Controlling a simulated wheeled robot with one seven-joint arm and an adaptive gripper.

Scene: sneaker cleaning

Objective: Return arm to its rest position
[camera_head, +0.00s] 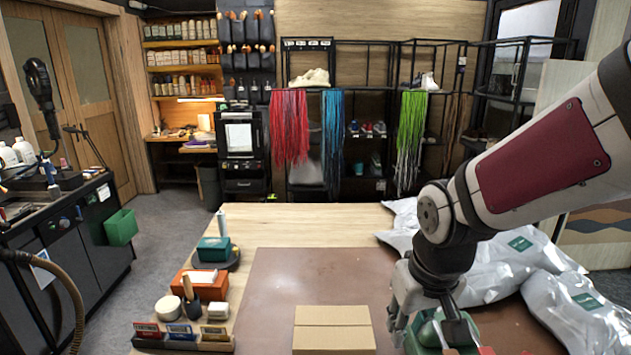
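My arm (540,163) comes in from the right edge and bends down toward the table. My gripper (400,326) points down at the right front of the table, to the right of a cardboard box. It is over or beside a green object (428,330) with red-handled parts near the bottom edge. The fingers show only partly, and I cannot tell whether they touch the green object or how far apart they are.
A closed cardboard box (333,330) sits on the brown mat (290,285). Silvery bags (575,310) lie at the right. An orange box (200,284), a teal box (213,249) and a brush (190,298) stand at the left. The mat's middle is clear.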

